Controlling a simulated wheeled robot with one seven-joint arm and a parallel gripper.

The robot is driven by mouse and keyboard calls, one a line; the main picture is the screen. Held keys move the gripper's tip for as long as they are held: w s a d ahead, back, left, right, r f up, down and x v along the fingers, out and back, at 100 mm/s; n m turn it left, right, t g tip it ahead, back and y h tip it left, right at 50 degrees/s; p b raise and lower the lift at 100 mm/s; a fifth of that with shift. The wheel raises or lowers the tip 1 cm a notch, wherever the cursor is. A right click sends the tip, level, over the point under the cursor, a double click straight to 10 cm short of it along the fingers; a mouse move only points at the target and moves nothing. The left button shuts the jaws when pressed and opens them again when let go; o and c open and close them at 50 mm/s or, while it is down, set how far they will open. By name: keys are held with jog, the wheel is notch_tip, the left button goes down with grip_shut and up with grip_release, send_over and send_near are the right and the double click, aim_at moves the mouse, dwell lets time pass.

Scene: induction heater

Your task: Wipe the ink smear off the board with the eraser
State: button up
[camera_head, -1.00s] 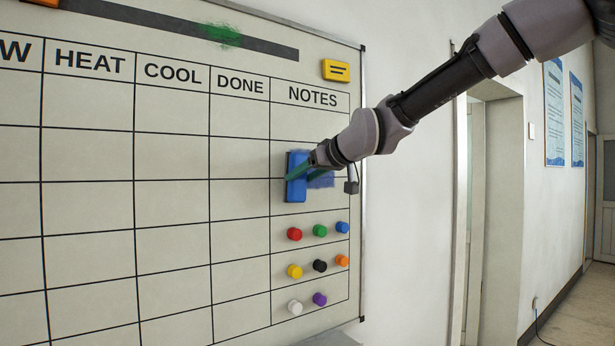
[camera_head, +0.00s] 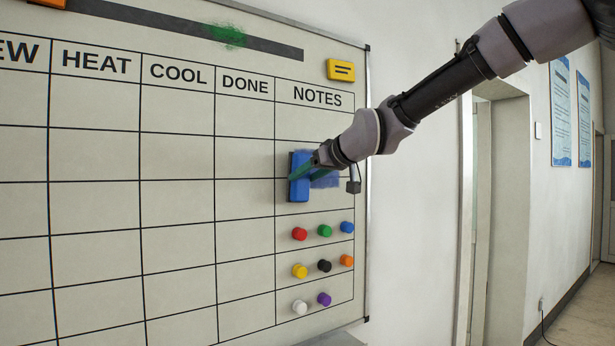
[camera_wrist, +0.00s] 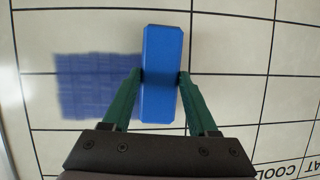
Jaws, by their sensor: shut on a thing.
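My gripper (camera_wrist: 160,78) has its two green fingers shut on the long sides of a blue block-shaped eraser (camera_wrist: 161,50). In the head view my gripper (camera_head: 303,172) holds the eraser (camera_head: 299,190) upright at the board (camera_head: 110,210), in the NOTES column; whether it touches the surface is hard to tell. A blue ink smear (camera_wrist: 95,85) lies on the board just beside the eraser in the wrist view. In the head view the smear (camera_head: 325,180) shows right of the eraser, partly behind my gripper. A green smear (camera_head: 227,36) lies across the dark strip at the top.
Several coloured round magnets (camera_head: 324,231) sit below the eraser in the NOTES column. A yellow note block (camera_head: 341,70) is at the board's upper right. The board's right edge (camera_head: 367,130) is close to my gripper. The columns to the left are clear.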

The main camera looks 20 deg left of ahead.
aim_at(305, 156)
jog(key=shift+w+a, duration=0.5)
jog(key=shift+a, duration=0.1)
jog(key=shift+w+d, duration=1.85)
jog(key=shift+w, duration=0.3)
jog(key=shift+w+d, duration=1.8)
jog(key=shift+w, duration=0.35)
jog(key=shift+w+d, duration=1.85)
jog(key=shift+w, duration=0.3)
jog(key=shift+a+r, duration=0.1)
jog(key=shift+r, duration=1.05)
jog(key=shift+s+a, duration=1.85)
jog(key=shift+s, duration=0.3)
jog(key=shift+s+a, duration=1.85)
jog(key=shift+s, duration=0.3)
jog(key=shift+s+a, duration=1.85)
jog(key=shift+s, duration=0.3)
jog(key=shift+w+r, duration=0.1)
jog(key=shift+r, duration=0.9)
jog(key=shift+w+d, duration=1.3)
jog(key=shift+w, duration=0.05)
